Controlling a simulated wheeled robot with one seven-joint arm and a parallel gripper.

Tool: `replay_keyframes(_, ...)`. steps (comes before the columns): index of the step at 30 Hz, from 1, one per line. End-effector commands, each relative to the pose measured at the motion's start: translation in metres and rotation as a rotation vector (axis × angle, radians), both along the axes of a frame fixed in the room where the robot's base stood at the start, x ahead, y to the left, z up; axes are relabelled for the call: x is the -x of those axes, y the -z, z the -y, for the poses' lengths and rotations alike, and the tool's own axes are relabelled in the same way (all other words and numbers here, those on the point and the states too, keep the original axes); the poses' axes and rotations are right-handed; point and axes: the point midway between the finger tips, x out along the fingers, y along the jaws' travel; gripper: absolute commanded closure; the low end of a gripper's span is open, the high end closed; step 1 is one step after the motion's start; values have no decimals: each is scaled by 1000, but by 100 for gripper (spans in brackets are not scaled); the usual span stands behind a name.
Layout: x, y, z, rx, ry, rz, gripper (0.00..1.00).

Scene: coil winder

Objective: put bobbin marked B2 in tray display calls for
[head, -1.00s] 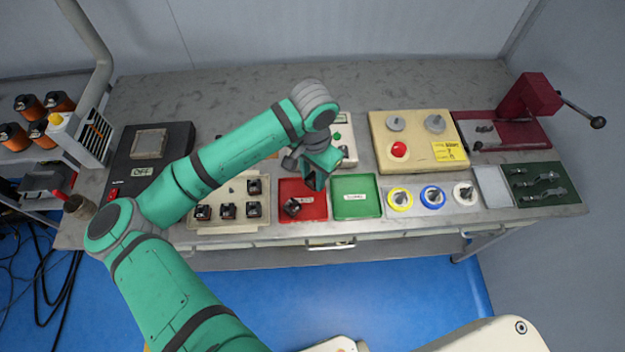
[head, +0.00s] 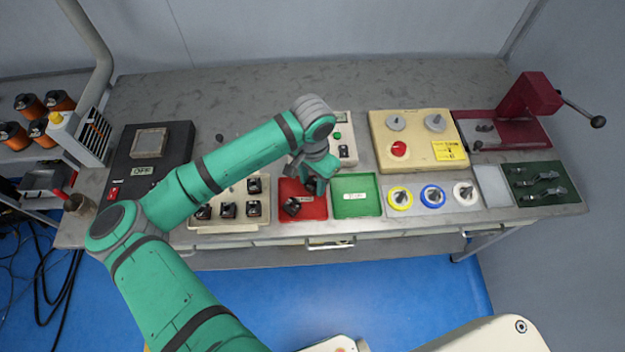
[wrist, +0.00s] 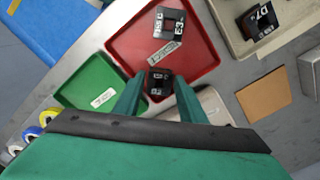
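My gripper (wrist: 158,84) has its two green fingers against the sides of a small dark bobbin (wrist: 158,82), whose white mark is too small to read surely. The bobbin is over the back right part of the red tray (wrist: 120,48); whether it touches the tray floor I cannot tell. In the head view my gripper (head: 318,181) is low over the red tray (head: 318,212), near the green tray (head: 357,207). The green tray is empty apart from its label. Another dark bobbin (head: 292,206) lies in the red tray, marked E3 or similar in the wrist view (wrist: 169,24).
A beige tray (head: 235,187) at left holds several dark bobbins. A black box (head: 165,160) has a small display with blurred text. A cream control box (head: 415,155) with a red button stands behind yellow, blue and white ringed spools. A red press (head: 528,100) stands at right.

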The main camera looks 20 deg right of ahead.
Motion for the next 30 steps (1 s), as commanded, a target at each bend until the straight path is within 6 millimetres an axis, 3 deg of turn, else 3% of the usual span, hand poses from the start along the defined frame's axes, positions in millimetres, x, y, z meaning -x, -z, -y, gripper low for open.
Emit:
replay_keyframes(8,-1,-12,0,1,-1,2,63)
replay_keyframes(21,-1,-95,1,0,0,4,63)
replay_keyframes(30,0,-122,1,1,1,0,63)
